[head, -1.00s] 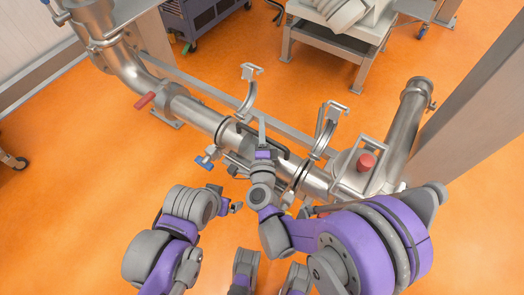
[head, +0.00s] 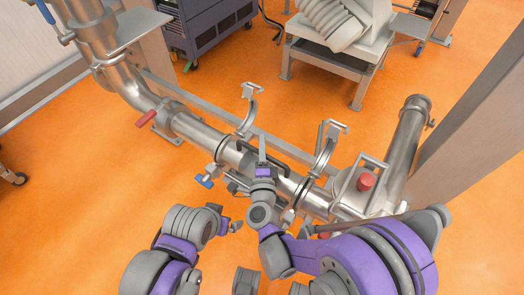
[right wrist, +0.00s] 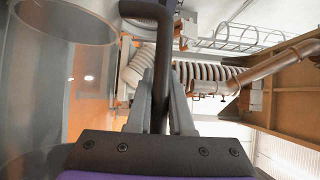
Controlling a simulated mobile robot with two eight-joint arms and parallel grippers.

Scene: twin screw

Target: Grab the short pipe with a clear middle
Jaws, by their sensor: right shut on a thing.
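The short pipe with a clear middle (right wrist: 55,80) stands large at the left of the right wrist view, its wall see-through. In the head view it lies in the pipe line between two raised clamps (head: 250,108) (head: 325,150), partly hidden by my right arm. My right gripper (head: 262,160) is at the pipe; in the right wrist view its fingers (right wrist: 160,100) are shut on the pipe's dark bar handle (right wrist: 160,55). My left gripper (head: 233,226) is in front of the pipe line, apart from it; its finger opening is too small to tell.
Steel pipes run on to both sides, with a red-handled valve (head: 146,118) at left and a red knob (head: 366,181) at right. A grey rail (head: 270,137) runs behind. A blue cart (head: 215,25) and a metal stand (head: 335,60) are farther back. Orange floor is clear in front at left.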

